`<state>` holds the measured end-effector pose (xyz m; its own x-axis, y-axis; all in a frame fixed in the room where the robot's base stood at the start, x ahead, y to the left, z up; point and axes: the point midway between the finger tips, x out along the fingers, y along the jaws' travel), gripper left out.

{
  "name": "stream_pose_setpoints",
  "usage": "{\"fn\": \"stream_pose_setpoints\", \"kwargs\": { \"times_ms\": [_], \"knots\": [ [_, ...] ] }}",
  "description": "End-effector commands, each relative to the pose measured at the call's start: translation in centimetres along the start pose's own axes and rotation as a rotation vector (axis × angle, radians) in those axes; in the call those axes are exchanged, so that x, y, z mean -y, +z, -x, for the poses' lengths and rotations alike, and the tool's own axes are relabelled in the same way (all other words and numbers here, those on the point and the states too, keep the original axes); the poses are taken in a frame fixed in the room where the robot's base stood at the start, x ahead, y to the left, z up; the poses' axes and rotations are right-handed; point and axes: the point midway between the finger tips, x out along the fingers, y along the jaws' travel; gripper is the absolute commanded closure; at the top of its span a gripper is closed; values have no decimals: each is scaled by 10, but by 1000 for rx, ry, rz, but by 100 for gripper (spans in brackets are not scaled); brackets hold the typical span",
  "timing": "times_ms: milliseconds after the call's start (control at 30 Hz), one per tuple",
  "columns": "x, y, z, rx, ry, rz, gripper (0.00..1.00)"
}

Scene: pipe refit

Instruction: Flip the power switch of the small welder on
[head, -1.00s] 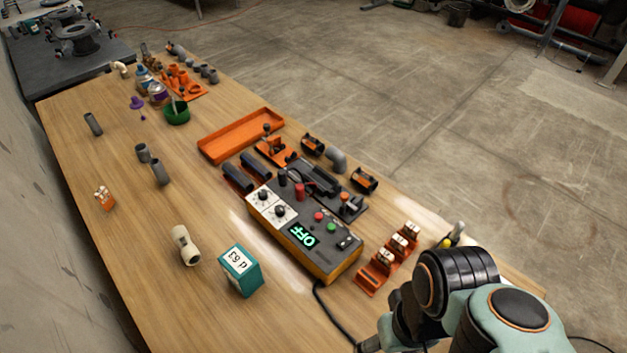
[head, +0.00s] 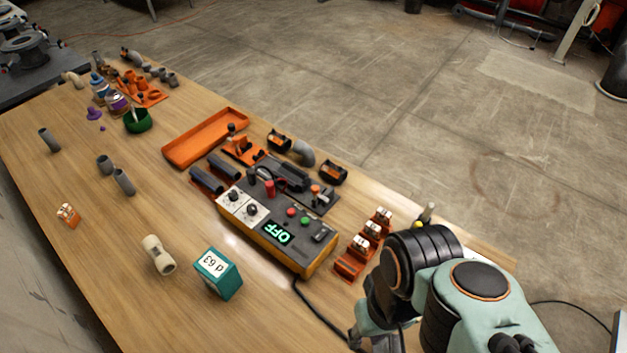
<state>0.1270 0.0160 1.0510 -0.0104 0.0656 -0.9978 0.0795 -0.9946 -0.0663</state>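The small welder (head: 278,233) is an orange-sided box with a dark top on the wooden table. Its green display (head: 278,232) reads OFF. Two white dial plates with black knobs sit at its left end. A red and a green button are on the top, and a small black switch (head: 320,234) sits near its right end. My gripper (head: 358,338) shows only in part at the bottom edge, below my arm, to the lower right of the welder and apart from it. Its fingers cannot be made out.
A teal box (head: 217,274) marked "d 63" and a beige pipe fitting (head: 158,255) lie left of the welder. An orange rack (head: 347,266) stands between welder and arm. A black cable (head: 312,308) runs from the welder. A dark tool stand and orange tray (head: 180,152) lie behind.

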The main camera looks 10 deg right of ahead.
Motion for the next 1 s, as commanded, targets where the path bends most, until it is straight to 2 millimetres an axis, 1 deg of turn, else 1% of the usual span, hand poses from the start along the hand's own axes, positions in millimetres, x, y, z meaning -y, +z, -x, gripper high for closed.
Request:
{"fn": "stream_pose_setpoints", "kwargs": {
  "times_ms": [100,167,200,267,333,433,533,600,667,700,767,800,900,1000],
  "knots": [
    [0,-1,2,-3,0,-114,100],
    [0,-13,14,-45,-1,-208,100],
    [0,-26,27,-88,-3,-281,100],
    [0,-50,46,-125,-9,-386,100],
    [0,-81,63,-147,-17,-498,100],
    [0,-126,78,-157,-29,-635,100],
    [0,-172,82,-149,-39,-740,100],
    [0,-203,77,-133,-43,-798,100],
    [-2,-226,67,-114,-45,-832,100],
    [-2,-241,60,-99,-45,-848,100],
    [-4,-258,45,-73,-42,-856,100],
    [-5,-268,35,-54,-39,-856,100],
    [-7,-282,8,-4,-29,-858,100],
    [-9,-285,-16,49,-15,-862,100]
  ]
}}
